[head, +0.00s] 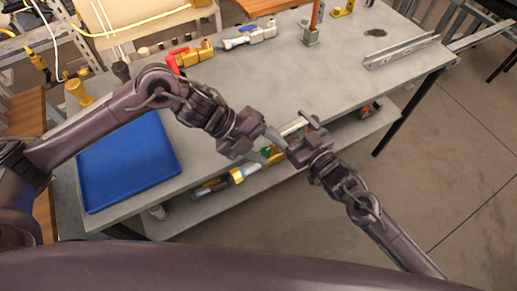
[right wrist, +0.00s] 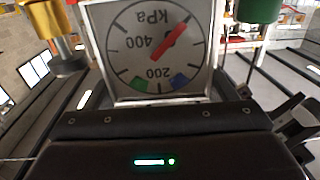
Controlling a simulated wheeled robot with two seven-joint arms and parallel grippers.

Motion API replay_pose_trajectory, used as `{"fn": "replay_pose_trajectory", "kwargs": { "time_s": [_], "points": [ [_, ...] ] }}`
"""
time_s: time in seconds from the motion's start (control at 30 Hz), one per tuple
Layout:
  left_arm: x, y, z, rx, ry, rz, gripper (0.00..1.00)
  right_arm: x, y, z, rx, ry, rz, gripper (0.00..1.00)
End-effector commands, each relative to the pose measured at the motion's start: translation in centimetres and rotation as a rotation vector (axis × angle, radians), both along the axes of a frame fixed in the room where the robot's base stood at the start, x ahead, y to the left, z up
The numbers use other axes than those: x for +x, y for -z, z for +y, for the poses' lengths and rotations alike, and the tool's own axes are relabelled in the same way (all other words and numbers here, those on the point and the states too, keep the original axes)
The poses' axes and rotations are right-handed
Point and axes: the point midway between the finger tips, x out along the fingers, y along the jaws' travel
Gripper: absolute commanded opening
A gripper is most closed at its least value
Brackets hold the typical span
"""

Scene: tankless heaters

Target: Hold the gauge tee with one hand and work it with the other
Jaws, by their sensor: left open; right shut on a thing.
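The gauge tee shows in the right wrist view as a square gauge (right wrist: 158,48) with an upside-down kPa dial and a red needle. A brass fitting (right wrist: 66,45) stands left of the dial and a green part (right wrist: 258,12) right of it. In the head view the tee is mostly hidden between my grippers; a pale, edge-on metal part (head: 294,126) shows there. My right gripper (head: 292,147) is shut on the tee, above the bench's front edge. My left gripper (head: 275,148) is open, close to the tee on its left; whether it touches cannot be told.
A blue tray (head: 128,165) lies on the grey bench (head: 300,85). A red-handled brass valve (head: 190,55), a silver valve (head: 250,36) and a metal channel (head: 400,50) are at the back. A lower shelf (head: 215,205) holds a brass-and-grey fitting (head: 237,176). The bench middle is clear.

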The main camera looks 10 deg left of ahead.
Motion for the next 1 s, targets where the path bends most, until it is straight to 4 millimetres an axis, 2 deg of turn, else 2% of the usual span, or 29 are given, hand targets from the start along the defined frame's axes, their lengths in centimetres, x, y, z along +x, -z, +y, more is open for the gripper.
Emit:
{"fn": "replay_pose_trajectory", "kwargs": {
  "time_s": [0.17, 0.4, 0.63, 0.73, 0.83, 1.0],
  "points": [
    [0.5, 1.2, 2.5, -0.152, -0.29, 0.309, 0.49, 0.1, -0.3, 0.0, 0.005, 0.0, -0.005, 0.3],
    [1.2, 3.0, 7.6, -0.324, -0.634, 0.681, 0.49, 0.1, -0.3, 0.0, 0.005, 0.0, -0.005, 0.3],
    [1.3, 4.1, 11.9, -0.424, -0.833, 0.896, 0.49, 0.1, -0.3, 0.0, 0.005, 0.0, -0.005, 0.3],
    [1.3, 4.3, 12.7, -0.443, -0.871, 0.939, 0.49, 0.1, -0.3, 0.0, 0.005, 0.0, -0.005, 0.3],
    [1.4, 4.5, 12.7, -0.454, -0.885, 0.956, 0.49, 0.1, -0.3, 0.0, 0.005, 0.0, -0.005, 0.3],
    [2.1, 5.3, 10.7, -0.458, -0.885, 0.959, 0.49, 0.1, -0.3, 0.0, 0.005, 0.0, -0.005, 0.3]
  ]
}}
